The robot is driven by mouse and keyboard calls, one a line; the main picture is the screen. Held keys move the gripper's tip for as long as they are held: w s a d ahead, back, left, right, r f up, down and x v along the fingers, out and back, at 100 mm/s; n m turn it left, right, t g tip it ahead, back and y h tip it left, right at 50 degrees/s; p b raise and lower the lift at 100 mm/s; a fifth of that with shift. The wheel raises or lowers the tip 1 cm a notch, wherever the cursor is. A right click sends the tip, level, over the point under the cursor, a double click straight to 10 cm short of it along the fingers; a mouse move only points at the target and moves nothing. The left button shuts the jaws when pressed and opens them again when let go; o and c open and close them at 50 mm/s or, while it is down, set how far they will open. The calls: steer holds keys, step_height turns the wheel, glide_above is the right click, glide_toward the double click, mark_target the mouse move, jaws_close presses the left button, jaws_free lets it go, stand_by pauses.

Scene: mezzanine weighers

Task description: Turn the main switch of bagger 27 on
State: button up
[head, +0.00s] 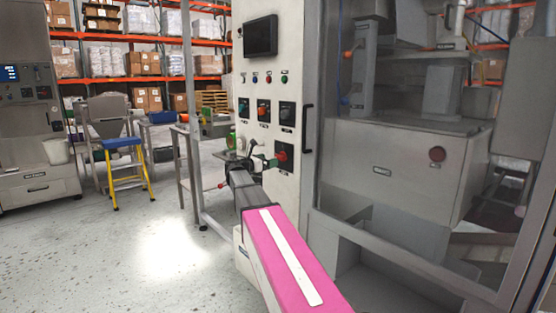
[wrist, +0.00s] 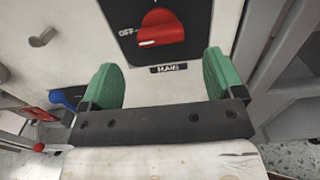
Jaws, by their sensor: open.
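The main switch (wrist: 160,28) is a red rotary knob on a black plate, with a "MAIN" label (wrist: 168,68) under it. The word "OFF" stands at its left, and the knob's grip lies roughly level, towards that mark. In the head view the red main switch (head: 282,156) is low on the pale control panel. My gripper (wrist: 160,77) is open and empty, its two green fingers apart below the knob in the wrist view, not touching it. In the head view my gripper (head: 262,160) is just in front of the panel, left of the switch, and partly hard to make out.
Above the switch the panel (head: 260,180) carries several smaller knobs, lamps and a dark screen (head: 260,36). A black door handle (head: 307,128) and framed machine enclosure stand right. A metal side table (head: 185,160) and yellow-legged step stool (head: 125,165) are left; floor between is clear.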

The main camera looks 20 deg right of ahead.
mark_target(278, 156)
steer(key=x, duration=0.6)
steer(key=shift+d, duration=0.25)
steer(key=c, duration=0.9)
